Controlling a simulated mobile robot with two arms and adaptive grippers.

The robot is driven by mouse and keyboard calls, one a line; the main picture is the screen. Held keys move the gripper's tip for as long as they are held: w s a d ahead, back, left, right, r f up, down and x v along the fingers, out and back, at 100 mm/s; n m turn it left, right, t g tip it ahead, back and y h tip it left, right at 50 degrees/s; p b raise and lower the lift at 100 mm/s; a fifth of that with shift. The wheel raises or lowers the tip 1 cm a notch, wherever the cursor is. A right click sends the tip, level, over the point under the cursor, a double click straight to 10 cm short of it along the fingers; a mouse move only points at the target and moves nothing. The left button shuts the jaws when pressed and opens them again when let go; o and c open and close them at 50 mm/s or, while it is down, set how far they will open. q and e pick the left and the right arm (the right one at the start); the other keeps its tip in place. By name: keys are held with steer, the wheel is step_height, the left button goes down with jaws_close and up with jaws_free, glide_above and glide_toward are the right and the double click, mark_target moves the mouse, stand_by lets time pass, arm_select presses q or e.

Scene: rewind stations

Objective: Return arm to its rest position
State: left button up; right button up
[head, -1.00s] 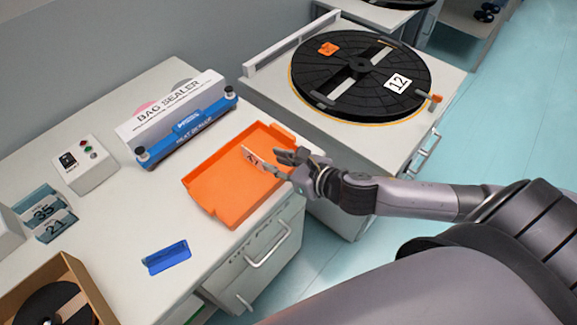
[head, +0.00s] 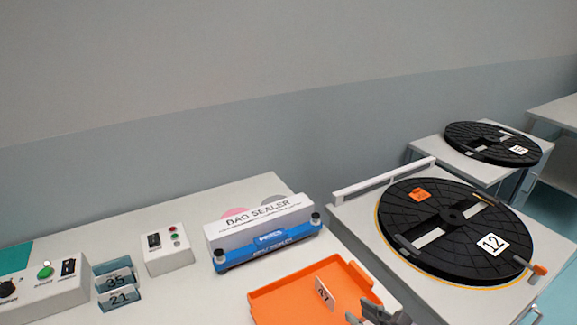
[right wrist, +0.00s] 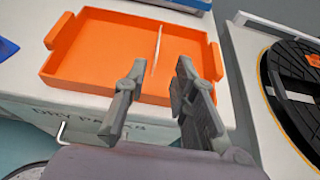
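My right gripper (head: 372,308) shows at the bottom edge of the head view, beside the right side of the orange tray (head: 283,297). In the right wrist view its two fingers (right wrist: 157,78) are spread apart with nothing between them, over the near edge of the tray (right wrist: 95,45). A white card with a dark number (head: 325,293) stands upright in the tray, apart from the fingers. It shows nearly edge-on in the right wrist view (right wrist: 157,48). Most of my right arm is out of the head view. My left gripper is in neither view.
A blue and white bag sealer (head: 265,238) stands behind the tray. A black reel numbered 12 (head: 440,215) lies on the bench to the right, with another reel (head: 480,140) beyond. Number holders (head: 118,283) and a button box (head: 167,247) stand left.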

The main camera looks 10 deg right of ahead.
steer(key=s+f+n+g+h, duration=0.2)
steer(key=s+f+n+g, duration=0.45)
steer(key=n, duration=1.05)
steer(key=s+f+n+g+h, duration=0.3)
steer(key=s+n, duration=0.6)
steer(key=n, duration=0.9)
step_height(320, 180, down, 27)
steer(key=s+a+y, duration=0.1)
steer(key=s, duration=0.1)
steer(key=s+d+f+g, duration=0.2)
steer(key=s+d+f, duration=0.1)
steer(key=s+f, duration=1.3)
steer(key=shift+s, duration=0.25)
